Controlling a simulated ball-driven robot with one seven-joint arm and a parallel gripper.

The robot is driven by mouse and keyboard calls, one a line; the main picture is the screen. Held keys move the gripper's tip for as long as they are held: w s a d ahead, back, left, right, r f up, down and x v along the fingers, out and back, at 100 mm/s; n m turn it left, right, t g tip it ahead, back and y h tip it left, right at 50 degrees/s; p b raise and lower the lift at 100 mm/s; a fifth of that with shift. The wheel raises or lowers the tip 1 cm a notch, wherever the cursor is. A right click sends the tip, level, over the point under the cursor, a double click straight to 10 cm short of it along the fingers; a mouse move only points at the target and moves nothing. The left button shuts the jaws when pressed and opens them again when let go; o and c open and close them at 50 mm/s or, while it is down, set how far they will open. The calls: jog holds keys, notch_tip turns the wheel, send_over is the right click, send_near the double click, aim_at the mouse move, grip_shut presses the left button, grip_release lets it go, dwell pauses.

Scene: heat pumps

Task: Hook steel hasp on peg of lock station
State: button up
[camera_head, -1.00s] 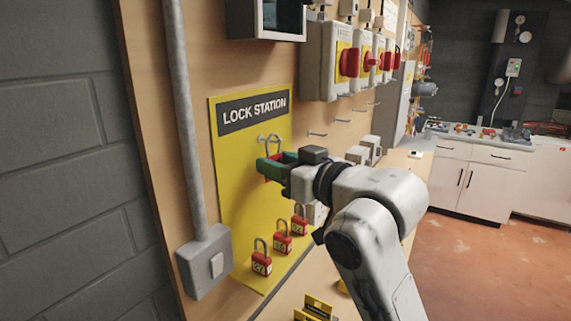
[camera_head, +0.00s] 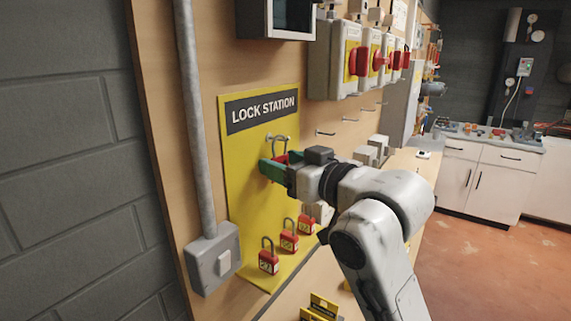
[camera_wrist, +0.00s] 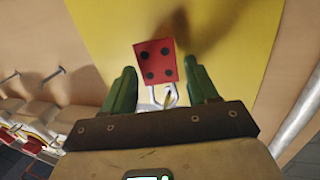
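The yellow lock station board (camera_head: 243,190) is upright on the wooden wall. A peg (camera_head: 269,137) sticks out below its black title plate. The hasp's steel loop (camera_head: 279,145) is up at the peg; I cannot tell for sure that it is around it. Its red body (camera_wrist: 155,60) is below, between my gripper's green fingers, and partly shows in the head view (camera_head: 283,158). My gripper (camera_wrist: 160,80) is open, with small gaps seen on both sides of the red body. The wrist view is upside down, so the loop (camera_wrist: 166,95) shows under the body.
Red padlocks (camera_head: 289,241) hang low on the board, below my gripper. A grey conduit (camera_head: 196,120) and switch box (camera_head: 213,260) stand at its left. Isolator boxes with red handles (camera_head: 345,60) jut out above right. Empty wall pegs (camera_head: 326,133) stick out to the right.

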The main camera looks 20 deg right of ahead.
jog(key=shift+o, duration=1)
jog(key=shift+s, duration=0.1)
jog(key=b+v, duration=0.2)
jog(key=v, duration=0.8)
jog(key=shift+s+d, duration=0.2)
jog(key=shift+s, duration=0.1)
jog(key=shift+f, duration=0.1)
